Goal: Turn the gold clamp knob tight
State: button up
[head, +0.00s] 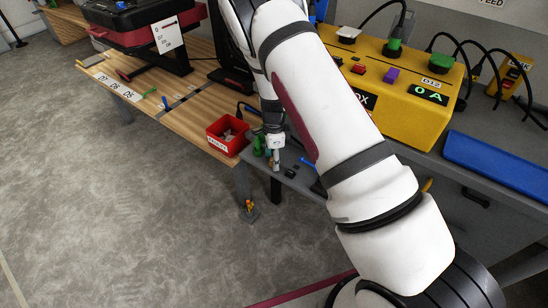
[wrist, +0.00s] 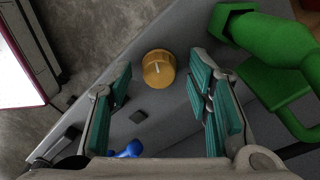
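The gold clamp knob (wrist: 158,69) shows in the wrist view as a round gold cap with a pale line on its face, on the grey surface. My gripper (wrist: 165,95) is open, with teal finger pads to the left and right of the knob's line. The knob lies beyond the fingertips, between them in the picture, and nothing is held. In the head view my gripper (head: 274,160) hangs low over the grey bench, and I cannot make out the knob there.
A green clamp-like part (wrist: 272,50) stands close to the right finger in the wrist view. A blue item (wrist: 128,151) and a small dark block (wrist: 138,116) lie nearby. In the head view a red bin (head: 228,134) is left of my gripper, and a yellow box (head: 415,85) stands behind my arm.

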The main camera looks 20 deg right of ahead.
jog(key=shift+r, duration=0.1)
notch_tip(320, 180, up, 12)
dwell(0.6)
dwell(0.4)
